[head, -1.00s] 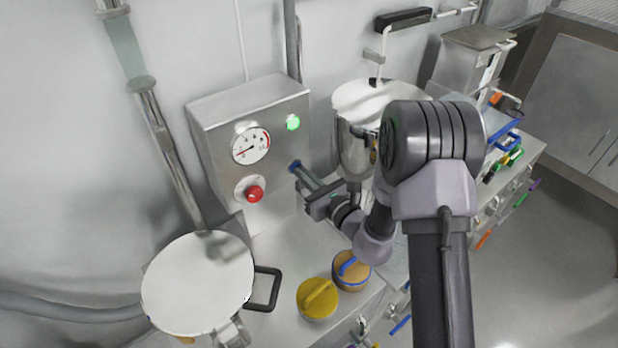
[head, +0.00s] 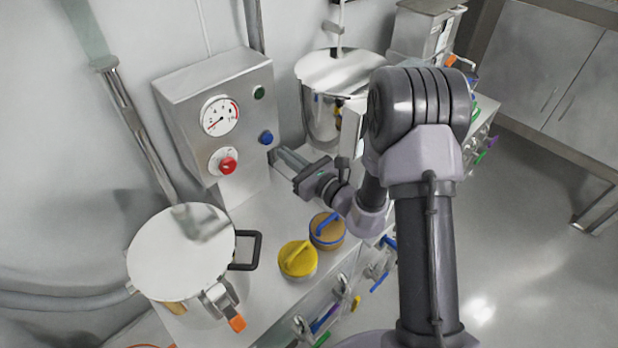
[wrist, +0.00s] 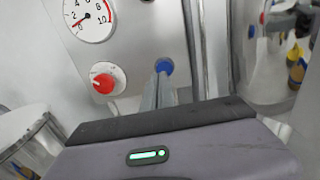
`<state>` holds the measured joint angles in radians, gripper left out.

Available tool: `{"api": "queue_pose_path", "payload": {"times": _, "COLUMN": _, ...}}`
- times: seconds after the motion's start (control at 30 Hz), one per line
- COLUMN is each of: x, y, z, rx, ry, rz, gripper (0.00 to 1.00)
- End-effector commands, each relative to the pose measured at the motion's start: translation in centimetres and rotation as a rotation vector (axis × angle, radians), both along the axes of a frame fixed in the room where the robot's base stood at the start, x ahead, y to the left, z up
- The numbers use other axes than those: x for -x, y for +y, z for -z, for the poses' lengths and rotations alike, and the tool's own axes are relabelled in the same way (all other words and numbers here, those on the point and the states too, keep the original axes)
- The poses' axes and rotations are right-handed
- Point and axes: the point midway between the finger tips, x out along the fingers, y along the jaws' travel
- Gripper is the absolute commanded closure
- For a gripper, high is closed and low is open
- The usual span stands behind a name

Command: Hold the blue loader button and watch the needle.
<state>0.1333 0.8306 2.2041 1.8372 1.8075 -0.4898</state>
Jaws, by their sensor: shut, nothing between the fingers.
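The blue button (head: 266,137) is on the front of a grey steel control box (head: 190,100). It also shows in the wrist view (wrist: 164,66). My gripper (head: 277,154) is shut and empty, its fingertips just below and in front of the button; in the head view the button's face is uncovered and they look apart. The gauge (head: 220,116) has a white face with a red band at the high end. Its needle points low left, near 0, also in the wrist view (wrist: 88,18). The green lamp (head: 259,92) is dark.
A red knob (head: 228,165) sits below the gauge, left of the blue button. A lidded steel vessel (head: 180,250) stands at left and a steel pot (head: 335,75) behind my arm. Yellow (head: 298,260) and tan (head: 327,232) handled lids lie on the bench.

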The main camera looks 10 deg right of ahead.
Motion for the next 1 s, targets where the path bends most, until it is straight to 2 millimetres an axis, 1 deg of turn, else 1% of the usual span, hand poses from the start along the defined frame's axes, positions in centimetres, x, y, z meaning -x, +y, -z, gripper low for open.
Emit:
{"api": "queue_pose_path", "payload": {"times": 0.03, "x": 1.0, "y": -0.8, "z": -0.2, "rx": -0.002, "ry": 0.004, "rz": 0.005, "gripper": 1.00}}
{"api": "queue_pose_path", "payload": {"times": 0.2, "x": 4.3, "y": -3.1, "z": 0.1, "rx": -0.001, "ry": 0.006, "rz": 0.006, "gripper": 1.00}}
{"api": "queue_pose_path", "payload": {"times": 0.3, "x": 5.7, "y": -4.0, "z": 0.2, "rx": -0.001, "ry": 0.006, "rz": 0.005, "gripper": 1.00}}
{"api": "queue_pose_path", "payload": {"times": 0.4, "x": 6.5, "y": -4.6, "z": 0.2, "rx": -0.001, "ry": 0.006, "rz": 0.005, "gripper": 1.00}}
{"api": "queue_pose_path", "payload": {"times": 0.57, "x": 7.0, "y": -4.8, "z": 0.3, "rx": 0.000, "ry": 0.006, "rz": 0.003, "gripper": 1.00}}
{"api": "queue_pose_path", "payload": {"times": 0.93, "x": 7.0, "y": -4.8, "z": 0.3, "rx": 0.001, "ry": 0.005, "rz": 0.002, "gripper": 1.00}}
{"api": "queue_pose_path", "payload": {"times": 0.97, "x": 7.0, "y": -4.6, "z": 0.1, "rx": 0.003, "ry": 0.003, "rz": -0.006, "gripper": 1.00}}
{"api": "queue_pose_path", "payload": {"times": 1.0, "x": 7.3, "y": -4.0, "z": -0.6, "rx": 0.010, "ry": -0.007, "rz": -0.033, "gripper": 1.00}}
